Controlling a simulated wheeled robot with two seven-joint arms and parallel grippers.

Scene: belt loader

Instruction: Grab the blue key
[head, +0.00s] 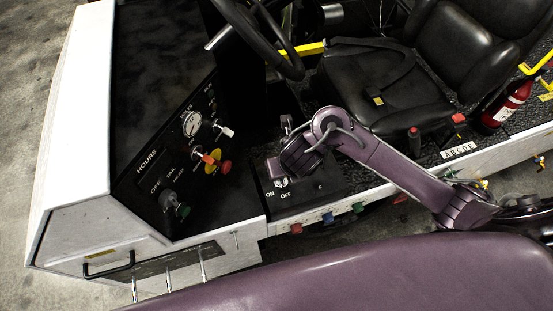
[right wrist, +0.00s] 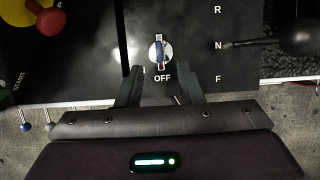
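The blue key (right wrist: 158,53) stands in a round silver switch above the OFF label in the right wrist view. In the head view the key switch (head: 282,182) is small, beside my gripper, and the key's colour is hard to make out. My right gripper (right wrist: 160,73) is open, its two dark fingers apart on either side of the OFF label, with the key just beyond the tips and nothing held. In the head view my right gripper (head: 277,170) hangs over the switch panel. My left gripper is not in view.
A yellow and red knob (head: 215,165) and a green knob (head: 183,210) are on the panel to the left. A lever with a black knob (right wrist: 300,38) is right of the key. The steering wheel (head: 265,40) and black seat (head: 385,85) are behind.

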